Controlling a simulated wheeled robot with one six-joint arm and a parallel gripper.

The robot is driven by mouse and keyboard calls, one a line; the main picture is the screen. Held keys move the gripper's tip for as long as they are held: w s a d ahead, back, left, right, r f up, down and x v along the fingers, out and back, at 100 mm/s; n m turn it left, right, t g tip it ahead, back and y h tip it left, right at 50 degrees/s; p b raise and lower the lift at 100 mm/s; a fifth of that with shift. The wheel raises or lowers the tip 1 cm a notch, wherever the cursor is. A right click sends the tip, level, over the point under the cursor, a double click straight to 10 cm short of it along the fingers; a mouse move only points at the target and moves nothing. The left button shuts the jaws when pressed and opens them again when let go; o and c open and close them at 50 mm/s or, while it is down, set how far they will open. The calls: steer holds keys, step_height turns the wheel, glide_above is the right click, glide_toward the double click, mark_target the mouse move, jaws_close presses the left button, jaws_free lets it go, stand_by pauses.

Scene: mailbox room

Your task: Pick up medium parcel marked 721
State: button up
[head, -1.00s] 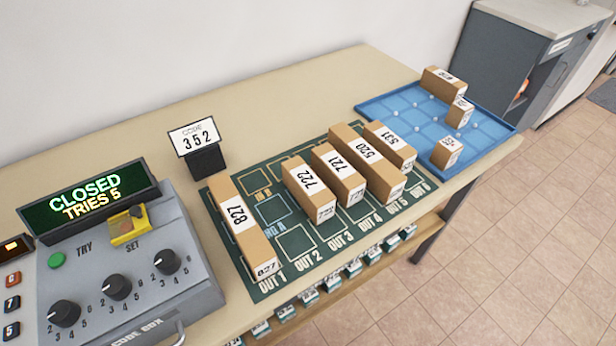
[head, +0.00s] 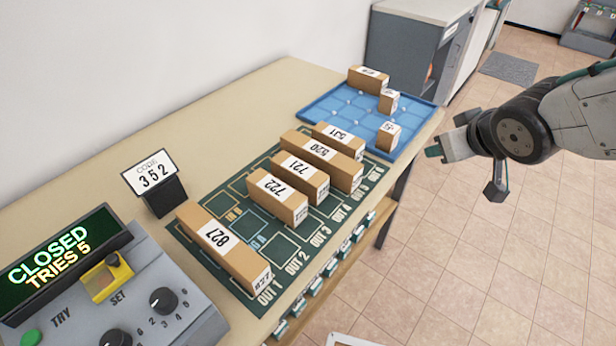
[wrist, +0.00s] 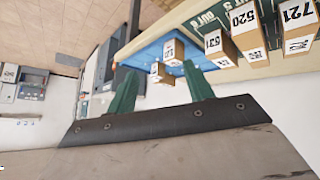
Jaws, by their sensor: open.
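The medium parcel marked 721 (head: 300,178) is a brown box with a white label, lying on the dark green mat (head: 236,196) between parcel 722 (head: 277,198) and parcel 520 (head: 322,161). It also shows at the upper right edge of the wrist view (wrist: 298,42), partly cut off. My gripper (head: 464,172) is open and empty, in the air off the right side of the table, well apart from the parcel. Its two green fingers (wrist: 160,88) are spread in the wrist view.
Parcel 827 (head: 222,245) lies at the mat's left and parcel 531 (head: 340,140) at its right. A blue tray (head: 345,112) with several small boxes is at the far end. The code box (head: 160,310) and code sign (head: 152,174) stand at left. Floor right of the table is open.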

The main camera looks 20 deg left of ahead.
steer(key=a+f+n+y, duration=0.2)
steer(key=a, duration=0.4)
steer(key=a+f+n+y, duration=0.2)
steer(key=a+f+y, duration=0.1)
steer(key=a, duration=0.4)
steer(key=n+g+y, duration=0.3)
steer(key=y, duration=0.1)
glide_toward(300, 168)
steer(key=x, duration=0.2)
steer(key=shift+a+f, duration=0.1)
steer(key=shift+a, duration=0.3)
steer(key=x, duration=0.7)
steer(key=shift+w+a+f, duration=0.2)
steer(key=shift+f, duration=0.1)
steer(key=c, duration=0.9)
